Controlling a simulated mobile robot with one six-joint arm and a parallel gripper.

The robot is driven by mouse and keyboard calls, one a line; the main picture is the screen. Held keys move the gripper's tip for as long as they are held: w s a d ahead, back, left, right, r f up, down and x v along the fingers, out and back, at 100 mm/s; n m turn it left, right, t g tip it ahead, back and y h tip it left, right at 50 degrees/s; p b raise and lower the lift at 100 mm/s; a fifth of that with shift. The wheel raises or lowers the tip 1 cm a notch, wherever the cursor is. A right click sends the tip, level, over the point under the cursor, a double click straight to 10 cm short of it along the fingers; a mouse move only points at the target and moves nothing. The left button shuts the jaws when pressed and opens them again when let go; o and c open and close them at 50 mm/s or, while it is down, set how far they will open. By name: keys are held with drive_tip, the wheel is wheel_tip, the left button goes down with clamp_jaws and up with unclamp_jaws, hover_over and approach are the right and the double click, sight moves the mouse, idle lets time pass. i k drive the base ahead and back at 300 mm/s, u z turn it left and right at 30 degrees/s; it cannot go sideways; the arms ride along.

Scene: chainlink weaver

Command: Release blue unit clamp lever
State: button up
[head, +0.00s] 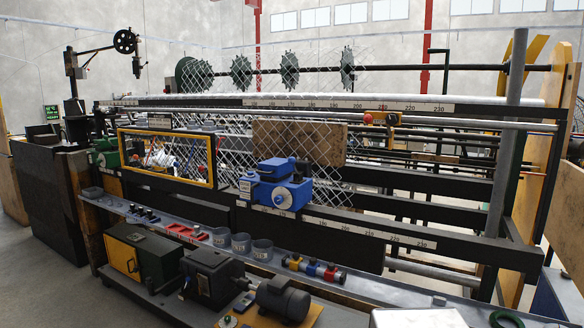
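The blue unit (277,184) sits on the front rail of the chainlink weaver, right of the yellow-framed window. It has a blocky blue body with a pale round disc (283,198) on its front and a small pale plate at its left side. I cannot make out which part of it is the clamp lever, or the lever's position. My gripper is not in view.
Chain-link mesh (225,130) hangs behind the blue unit. Numbered scales run along the upper rail (330,105) and lower rail (360,229). A grey shelf below holds several cups (241,243) and a red tray (186,231). Motors (283,298) stand lower.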

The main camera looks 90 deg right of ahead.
sight(291, 161)
drive_tip(key=u, duration=0.1)
drive_tip(key=k, duration=1.5)
drive_tip(key=z, duration=0.85)
drive_tip(key=i, duration=1.05)
drive_tip(key=z, duration=0.1)
